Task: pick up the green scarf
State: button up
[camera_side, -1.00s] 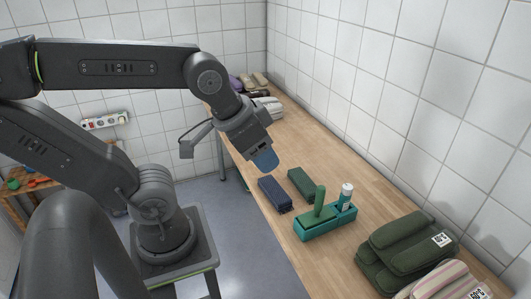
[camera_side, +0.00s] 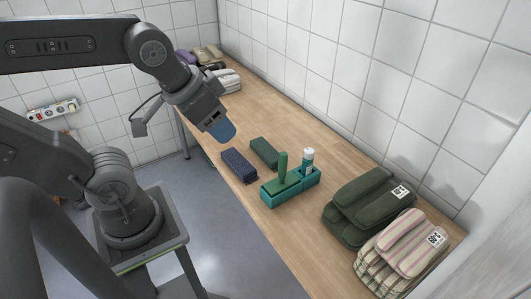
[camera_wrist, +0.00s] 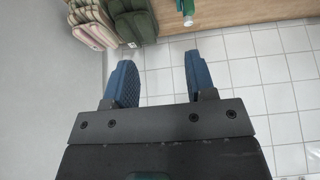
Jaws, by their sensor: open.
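A dark green folded cloth, which looks like the green scarf (camera_side: 264,152), lies on the wooden bench in the side view. It lies beside a navy folded cloth (camera_side: 238,165) and behind a teal caddy (camera_side: 291,190). My gripper (camera_side: 222,130) is above the bench, up and to the left of the green cloth in the picture, apart from it. In the wrist view my gripper (camera_wrist: 160,78) has its two blue fingers spread with nothing between them. The green scarf cannot be made out there.
The caddy holds a green-handled item (camera_side: 282,168) and a white-capped bottle (camera_side: 308,160). Green folded towels (camera_side: 350,205) and striped towels (camera_side: 395,250) are stacked at the near right. More folded cloths (camera_side: 222,80) lie at the far end. A tiled wall (camera_side: 400,90) borders the bench.

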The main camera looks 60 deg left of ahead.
jog(key=o, duration=0.8)
jog(key=shift+c, duration=0.2)
jog(key=n+g+y, duration=0.4)
jog(key=n+g, duration=0.2)
jog(key=n, duration=1.2)
send_over(267, 149)
jog(key=d, duration=0.2)
notch_tip(267, 149, down, 31)
jog(key=shift+w, duration=0.1)
jog(key=shift+x, duration=2.9)
